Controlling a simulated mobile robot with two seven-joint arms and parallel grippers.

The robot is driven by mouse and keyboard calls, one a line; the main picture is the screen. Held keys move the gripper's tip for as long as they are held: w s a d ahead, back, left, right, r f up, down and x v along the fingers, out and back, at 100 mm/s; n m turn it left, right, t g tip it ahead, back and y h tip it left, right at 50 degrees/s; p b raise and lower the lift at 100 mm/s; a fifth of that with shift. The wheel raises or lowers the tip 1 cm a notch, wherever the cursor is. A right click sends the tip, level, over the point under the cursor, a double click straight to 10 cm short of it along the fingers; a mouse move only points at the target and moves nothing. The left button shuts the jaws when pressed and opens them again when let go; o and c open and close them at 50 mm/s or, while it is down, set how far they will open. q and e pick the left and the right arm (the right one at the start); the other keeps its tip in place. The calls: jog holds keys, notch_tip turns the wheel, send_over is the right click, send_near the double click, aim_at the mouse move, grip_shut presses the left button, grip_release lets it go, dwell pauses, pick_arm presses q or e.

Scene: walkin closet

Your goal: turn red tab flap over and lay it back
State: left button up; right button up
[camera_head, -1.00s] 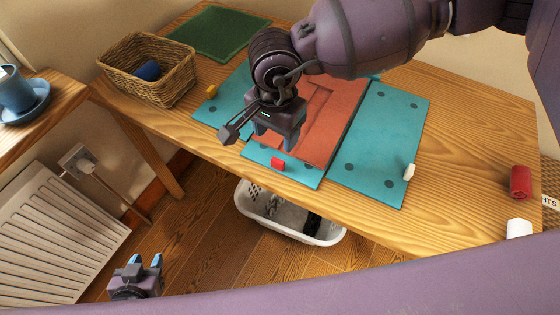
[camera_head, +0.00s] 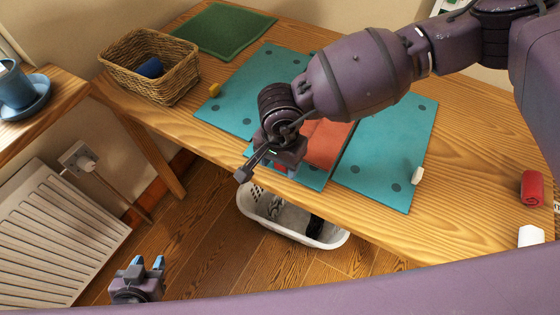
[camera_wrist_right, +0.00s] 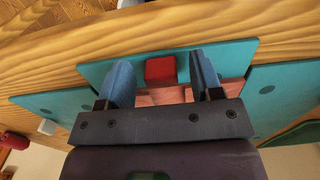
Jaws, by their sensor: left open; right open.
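The salmon-red flap (camera_head: 327,143) lies on the middle teal panel (camera_head: 312,179), largely covered by my right arm. My right gripper (camera_head: 279,167) is open over the panel's front end. In the right wrist view its blue fingers (camera_wrist_right: 162,80) stand on either side of the tab, with gaps visible, and a strip of the flap (camera_wrist_right: 163,96) shows behind it. My left gripper (camera_head: 139,267) is open and empty, low over the floor beside the radiator.
A yellow tab (camera_head: 214,89) and a white tab (camera_head: 417,175) are on the side panels. A wicker basket (camera_head: 150,68) and green mat (camera_head: 223,31) are at back left. A red roll (camera_head: 532,188) is at right. A white laundry basket (camera_head: 325,236) stands below the table edge.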

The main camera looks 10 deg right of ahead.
jog(key=shift+f, duration=0.25)
jog(key=shift+c, duration=0.4)
grip_shut()
jog(key=shift+r, duration=0.15)
